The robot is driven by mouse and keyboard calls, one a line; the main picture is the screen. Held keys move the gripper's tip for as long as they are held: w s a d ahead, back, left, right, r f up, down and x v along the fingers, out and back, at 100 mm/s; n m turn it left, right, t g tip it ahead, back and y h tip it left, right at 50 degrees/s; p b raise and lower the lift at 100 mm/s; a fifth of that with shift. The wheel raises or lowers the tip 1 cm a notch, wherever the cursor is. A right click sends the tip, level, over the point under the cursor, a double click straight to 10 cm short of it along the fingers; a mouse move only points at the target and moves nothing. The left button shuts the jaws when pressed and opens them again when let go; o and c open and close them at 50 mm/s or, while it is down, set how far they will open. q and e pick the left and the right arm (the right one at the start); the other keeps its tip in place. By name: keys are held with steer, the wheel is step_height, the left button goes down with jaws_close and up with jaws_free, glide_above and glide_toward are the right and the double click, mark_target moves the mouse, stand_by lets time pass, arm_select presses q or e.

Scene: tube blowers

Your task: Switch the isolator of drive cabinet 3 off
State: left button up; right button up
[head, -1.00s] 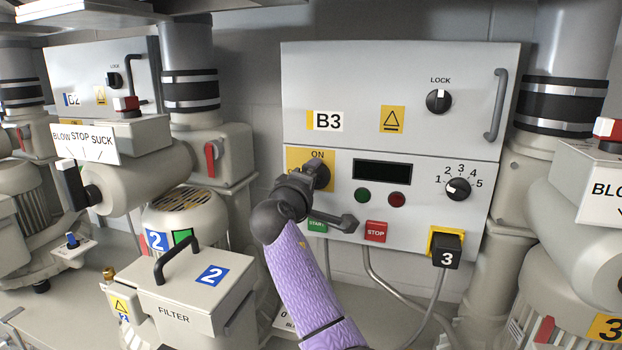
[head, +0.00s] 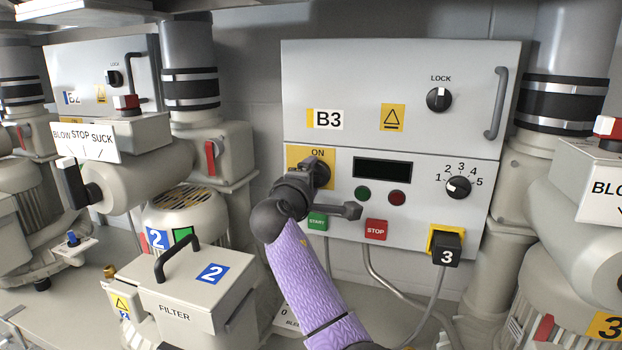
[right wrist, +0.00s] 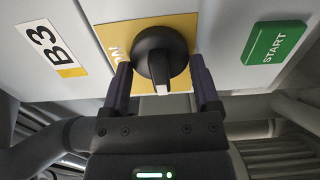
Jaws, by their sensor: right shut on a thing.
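Drive cabinet 3 (head: 260,100) is marked B3 and hangs in the middle of the head view. Its isolator is a black round knob (right wrist: 160,52) on a yellow plate (right wrist: 117,35) with the word ON. In the right wrist view the knob's white mark faces the gripper, about a quarter turn from ON. My right gripper (right wrist: 162,88) has its fingers on both sides of the knob and is shut on it. In the head view my right gripper (head: 308,180) covers most of the plate's lower part. My left gripper is not in view.
Beside the isolator are a green START button (head: 317,221), a red STOP button (head: 376,229), a dark display (head: 382,170) and a selector dial (head: 458,187). A LOCK knob (head: 438,99) sits above. A filter box (head: 200,290) stands at the lower left.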

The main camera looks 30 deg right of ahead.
steer(key=o, duration=1.1)
steer(key=b+v, duration=0.4)
steer(key=v, duration=0.6)
steer(key=shift+w+a, duration=0.1)
